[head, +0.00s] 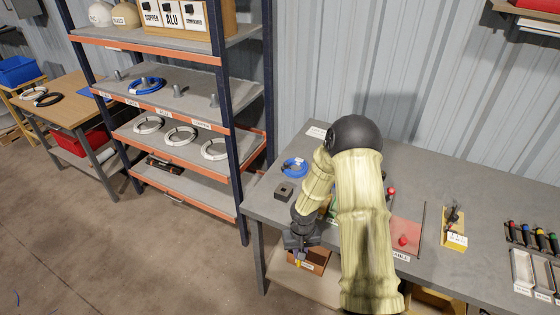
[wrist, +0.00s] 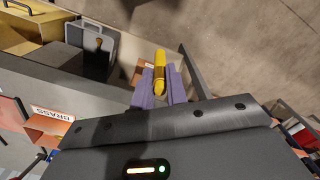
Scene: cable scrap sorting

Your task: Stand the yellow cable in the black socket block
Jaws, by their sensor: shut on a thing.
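My gripper (head: 299,252) hangs at the front left edge of the grey workbench in the head view. In the wrist view its two purple fingers (wrist: 160,90) are shut on the yellow cable (wrist: 159,66), a short thick piece sticking out past the fingertips. In the head view only a small bit of yellow shows below the gripper. The black socket block (head: 285,190) sits on the left end of the workbench, apart from the gripper and beyond it. Its top shows a small dark hole. The block does not show in the wrist view.
A blue cable coil (head: 294,168) lies on the workbench (head: 262,204) behind the block. A brown bin (head: 318,262) is beside and below my gripper. My arm hides the bench middle. A red mat (head: 408,226) and yellow stand (head: 454,240) are to the right; shelving (head: 185,197) is left.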

